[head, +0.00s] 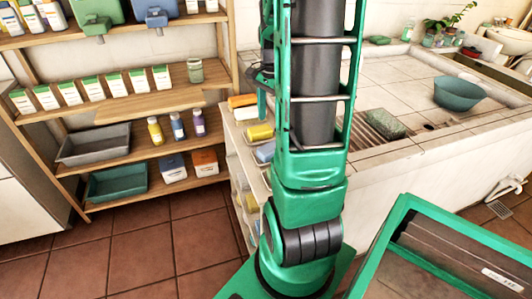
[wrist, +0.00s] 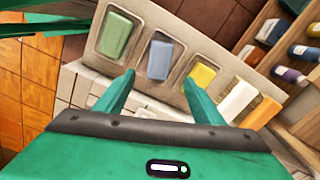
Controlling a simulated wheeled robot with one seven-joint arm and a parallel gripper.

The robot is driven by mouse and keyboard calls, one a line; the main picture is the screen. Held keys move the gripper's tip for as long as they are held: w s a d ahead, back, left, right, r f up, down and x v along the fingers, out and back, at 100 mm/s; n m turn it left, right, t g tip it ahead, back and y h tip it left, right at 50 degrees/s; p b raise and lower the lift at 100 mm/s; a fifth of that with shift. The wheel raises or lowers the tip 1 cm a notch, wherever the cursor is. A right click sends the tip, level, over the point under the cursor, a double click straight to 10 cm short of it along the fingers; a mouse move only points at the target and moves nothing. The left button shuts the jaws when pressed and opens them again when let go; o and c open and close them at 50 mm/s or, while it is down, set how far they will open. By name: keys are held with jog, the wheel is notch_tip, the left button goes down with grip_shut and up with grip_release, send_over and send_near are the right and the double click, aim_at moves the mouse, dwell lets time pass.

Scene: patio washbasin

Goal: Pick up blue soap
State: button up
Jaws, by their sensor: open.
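The blue soap (wrist: 160,58) is a grey-blue bar lying in a pale recessed tray (wrist: 140,62), between a green soap (wrist: 118,34) and a yellow soap (wrist: 201,78). My gripper (wrist: 159,77) is open and empty in the wrist view. Its two fingers point toward the blue soap, which shows between and beyond the fingertips. I cannot tell the exact gap, and no contact shows. In the head view the blue soap (head: 265,152) lies beside my arm and is partly hidden by it.
A white soap (wrist: 238,99) and an orange soap (wrist: 262,112) continue the row. Wooden shelves (head: 150,105) with bottles and boxes stand at left in the head view. A tiled counter (head: 395,75) with a teal bowl (head: 459,93) is at right.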

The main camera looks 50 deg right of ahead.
send_over(269, 147)
jog(key=f, duration=0.5)
jog(key=shift+s+d+f, duration=0.15)
jog(key=shift+d, duration=0.1)
jog(key=shift+a+f, duration=0.2)
jog(key=shift+f, duration=2.65)
jog(key=c, duration=1.4)
jog(key=shift+r, duration=0.15)
